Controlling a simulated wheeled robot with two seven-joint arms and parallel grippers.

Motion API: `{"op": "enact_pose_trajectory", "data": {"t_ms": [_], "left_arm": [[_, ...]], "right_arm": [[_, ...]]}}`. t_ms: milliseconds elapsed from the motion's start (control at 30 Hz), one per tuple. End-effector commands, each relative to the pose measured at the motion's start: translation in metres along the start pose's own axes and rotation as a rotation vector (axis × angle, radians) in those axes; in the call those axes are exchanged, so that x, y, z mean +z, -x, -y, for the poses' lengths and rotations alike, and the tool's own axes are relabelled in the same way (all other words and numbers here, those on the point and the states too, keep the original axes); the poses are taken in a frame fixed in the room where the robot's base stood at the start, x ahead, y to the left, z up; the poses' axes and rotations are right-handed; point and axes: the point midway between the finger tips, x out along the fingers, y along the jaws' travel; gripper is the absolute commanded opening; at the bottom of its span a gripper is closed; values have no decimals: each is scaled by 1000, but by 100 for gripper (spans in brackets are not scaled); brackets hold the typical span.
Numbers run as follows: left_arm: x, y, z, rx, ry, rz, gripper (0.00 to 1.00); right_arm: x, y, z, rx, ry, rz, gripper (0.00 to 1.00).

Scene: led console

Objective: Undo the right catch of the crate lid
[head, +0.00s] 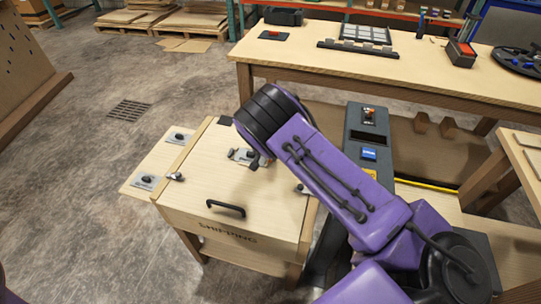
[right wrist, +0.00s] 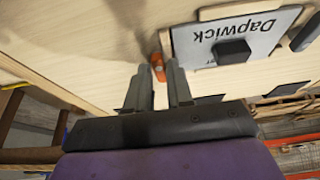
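The pale wooden crate lid (head: 225,187) has a black handle (head: 226,208) near its front edge. The right catch (head: 302,189) is a small dark and metal piece at the lid's right edge, partly beside my purple right arm. The left catch (head: 175,176) sits at the left edge. Whether either is fastened is too small to tell. My right arm reaches over the lid's far part and hides some of it. In the right wrist view my right gripper (right wrist: 160,78) is open, with an orange piece (right wrist: 158,67) showing between and beyond its fingertips. My left gripper is out of view.
The wrist view shows a "Dapwick" label plate (right wrist: 270,30) with a black block. A dark console (head: 366,150) stands right of the crate.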

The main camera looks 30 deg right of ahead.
Motion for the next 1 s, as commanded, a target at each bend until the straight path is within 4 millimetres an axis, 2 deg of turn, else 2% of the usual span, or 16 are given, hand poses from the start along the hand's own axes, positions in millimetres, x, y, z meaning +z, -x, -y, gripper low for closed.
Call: {"op": "enact_pose_trajectory", "data": {"t_ms": [367, 467, 700, 800, 1000], "left_arm": [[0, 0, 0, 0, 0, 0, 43], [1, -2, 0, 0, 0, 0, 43], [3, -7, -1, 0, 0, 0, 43], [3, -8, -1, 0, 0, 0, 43], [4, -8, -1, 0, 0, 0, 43]], "right_arm": [[-1, 4, 0, -1, 2, -1, 39], [-1, 19, 1, -3, 1, -3, 39], [-1, 76, 1, -3, 3, -3, 39], [0, 93, 1, -2, 2, -3, 39], [0, 106, 0, 1, 2, 0, 39]]}}
